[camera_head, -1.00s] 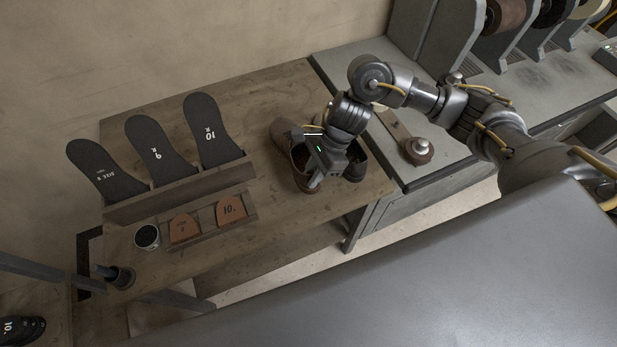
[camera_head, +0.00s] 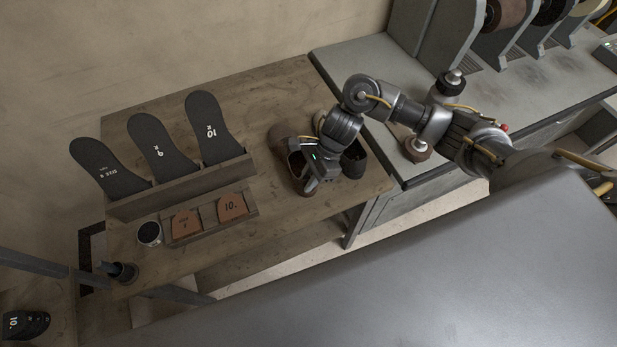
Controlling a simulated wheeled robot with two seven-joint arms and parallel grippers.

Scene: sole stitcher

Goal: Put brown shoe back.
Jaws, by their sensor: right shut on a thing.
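The brown shoe (camera_head: 285,145) is on the wooden table, at its right part, partly hidden by my right gripper. My right gripper (camera_head: 310,183) comes in from the right, points down and is shut on the brown shoe near its front side. A dark shoe (camera_head: 354,160) stands close beside it on the right, partly covered by the gripper. I cannot tell whether the brown shoe touches the table. My left gripper is not in view.
On the wooden table (camera_head: 270,90) stand a rack (camera_head: 185,190) with three black soles, a tray (camera_head: 254,211) with brown heel pieces, and a cup (camera_head: 149,233). A grey machine bench (camera_head: 340,55) adjoins at right. A large grey surface (camera_head: 400,270) fills the foreground.

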